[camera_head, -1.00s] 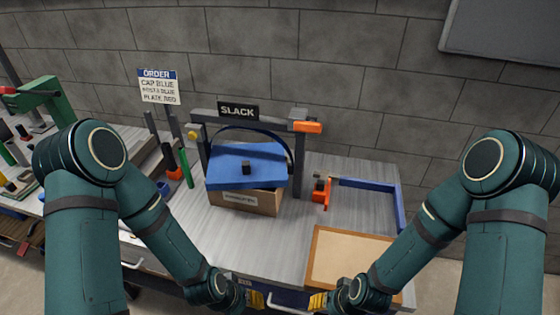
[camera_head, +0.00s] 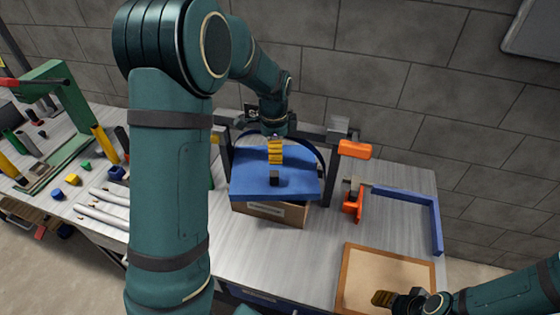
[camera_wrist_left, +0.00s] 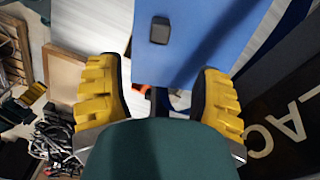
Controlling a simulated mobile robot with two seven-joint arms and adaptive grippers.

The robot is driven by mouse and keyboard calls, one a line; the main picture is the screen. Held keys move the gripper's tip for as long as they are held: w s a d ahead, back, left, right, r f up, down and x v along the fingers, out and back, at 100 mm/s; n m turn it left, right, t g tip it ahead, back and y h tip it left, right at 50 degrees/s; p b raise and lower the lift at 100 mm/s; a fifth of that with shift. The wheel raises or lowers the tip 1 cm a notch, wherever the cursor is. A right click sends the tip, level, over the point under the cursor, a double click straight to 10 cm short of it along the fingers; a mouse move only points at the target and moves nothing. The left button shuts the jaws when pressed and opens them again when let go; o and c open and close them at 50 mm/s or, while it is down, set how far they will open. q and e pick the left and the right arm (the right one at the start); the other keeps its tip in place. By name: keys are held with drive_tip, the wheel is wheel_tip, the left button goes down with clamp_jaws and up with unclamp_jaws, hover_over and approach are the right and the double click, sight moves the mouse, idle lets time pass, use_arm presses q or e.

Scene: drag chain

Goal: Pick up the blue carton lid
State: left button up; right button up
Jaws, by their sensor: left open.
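The blue carton lid (camera_head: 300,185) lies on top of a brown cardboard carton (camera_head: 270,211), under the frame with the sign. A small dark knob (camera_head: 274,178) stands up from the lid's middle. My left gripper (camera_head: 275,160) is above the lid, just behind the knob in the head view. In the left wrist view the gripper (camera_wrist_left: 159,72) is open and empty, its yellow fingers wide apart. There the lid (camera_wrist_left: 195,55) shows between and beyond them, with the knob (camera_wrist_left: 160,30) ahead of the fingertips. My right gripper (camera_head: 385,298) is low over the wooden tray; its opening is unclear.
The frame's post and orange block (camera_head: 355,150) stand right of the carton. A blue angled bar (camera_head: 405,195) and an orange clamp (camera_head: 353,200) lie further right. The wood-rimmed tray (camera_head: 347,275) is at front right. Tools and small blocks fill the left bench.

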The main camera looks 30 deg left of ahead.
sight(274, 173)
use_arm(q)
wheel_tip(274, 173, down, 13)
drive_tip(key=shift+a+r, duration=0.1)
drive_tip(key=shift+a, duration=0.05)
drive_tip(key=shift+s, duration=0.1)
clamp_jaws()
idle(0.5)
